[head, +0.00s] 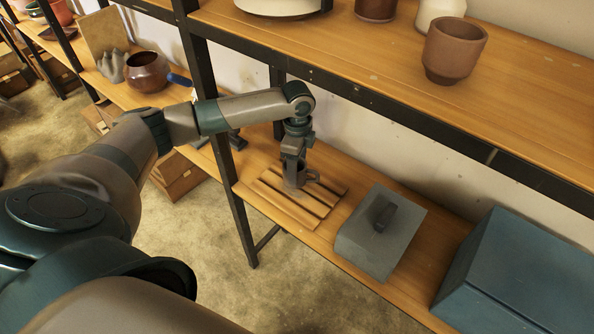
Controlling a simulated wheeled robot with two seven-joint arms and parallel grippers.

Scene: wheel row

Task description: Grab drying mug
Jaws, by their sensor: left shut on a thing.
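The mug (311,176) is small and dark brown, with its handle toward the right. It is at a slatted wooden drying rack (283,209) on the lower shelf. My left gripper (293,178) points straight down and is shut on the mug, covering much of it. I cannot tell whether the mug touches the slats. My right gripper is not in view.
A grey lidded box (367,246) stands just right of the rack, and a large blue box (525,275) stands farther right. A dark shelf post (225,165) stands left of the rack.

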